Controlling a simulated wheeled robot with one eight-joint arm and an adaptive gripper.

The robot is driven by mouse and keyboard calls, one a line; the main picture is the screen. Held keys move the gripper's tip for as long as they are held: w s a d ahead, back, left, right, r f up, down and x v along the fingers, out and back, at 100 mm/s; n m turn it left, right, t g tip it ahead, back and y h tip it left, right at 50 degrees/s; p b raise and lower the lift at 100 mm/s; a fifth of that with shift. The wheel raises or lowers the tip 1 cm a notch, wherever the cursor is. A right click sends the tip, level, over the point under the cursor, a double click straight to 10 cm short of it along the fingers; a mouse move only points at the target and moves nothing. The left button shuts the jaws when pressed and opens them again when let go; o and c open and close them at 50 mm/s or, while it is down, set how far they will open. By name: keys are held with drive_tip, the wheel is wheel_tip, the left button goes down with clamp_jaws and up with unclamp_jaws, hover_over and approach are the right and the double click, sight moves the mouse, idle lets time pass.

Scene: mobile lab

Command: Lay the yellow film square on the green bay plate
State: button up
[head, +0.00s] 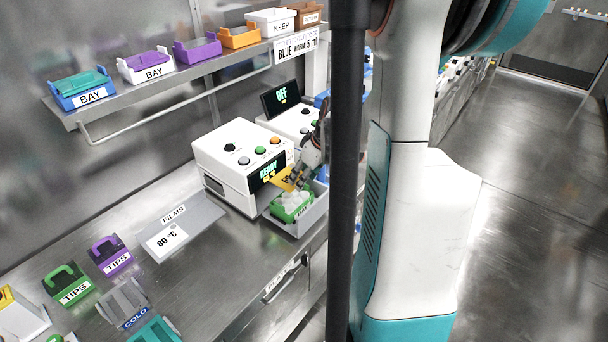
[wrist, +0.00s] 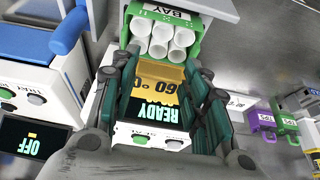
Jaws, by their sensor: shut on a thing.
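The yellow film square (head: 284,181) is between the fingers of my gripper (head: 296,178), just in front of the READY screen. In the wrist view my gripper (wrist: 161,68) is shut on the film (wrist: 158,70), which shows "60" markings partly covered by the fingers. The green bay plate (head: 287,214) holds several white tubes and sits in the pulled-out tray of the white machine. In the wrist view the green bay plate (wrist: 190,48) lies just beyond the fingertips. The film is apart from the machine's screen; whether it touches the tubes I cannot tell.
The white machine (head: 228,160) reads READY; its grey tray (head: 310,215) sticks out towards me. A second machine behind it has an OFF screen (head: 281,97). A FILMS plate (head: 190,217) lies to the left, with a label reading 80 °C. A shelf (head: 125,98) of bins runs above.

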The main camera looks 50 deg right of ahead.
drive_tip(key=shift+f+b, duration=2.05)
drive_tip(key=shift+f, duration=0.65)
drive_tip(key=shift+f+b, duration=1.55)
drive_tip(key=shift+f, duration=0.05)
drive_tip(key=o, duration=0.9)
drive_tip(key=shift+c, duration=0.2)
drive_tip(key=v, duration=1.2)
drive_tip(key=shift+w, duration=0.1)
